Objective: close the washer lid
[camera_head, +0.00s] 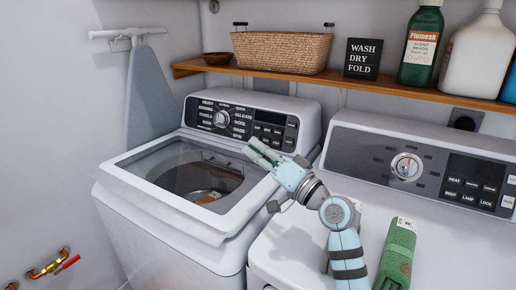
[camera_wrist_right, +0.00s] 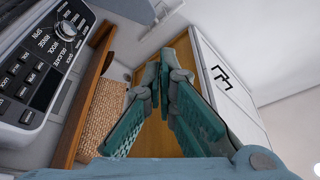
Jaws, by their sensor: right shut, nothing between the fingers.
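The white washer (camera_head: 170,245) stands at the left in the head view. Its lid (camera_head: 150,194), a pale frame around a dark glass window, lies down over the top opening, flat or nearly so. The lid's front edge overhangs the washer's front a little; I cannot tell whether it is fully seated. The drum shows through the glass. My right gripper (camera_head: 262,154) is shut and empty, above the lid's rear right part, near the console (camera_head: 240,122). It also shows in the wrist view (camera_wrist_right: 164,75), where the lid is out of sight. My left gripper is not in view.
The dryer (camera_head: 425,225) stands at the right, with a green wrapped item (camera_head: 398,255) on top. A wooden shelf (camera_head: 395,90) behind holds a wicker basket (camera_head: 280,52), a sign (camera_head: 362,58) and bottles (camera_head: 421,45). An ironing board (camera_head: 148,95) hangs at the left.

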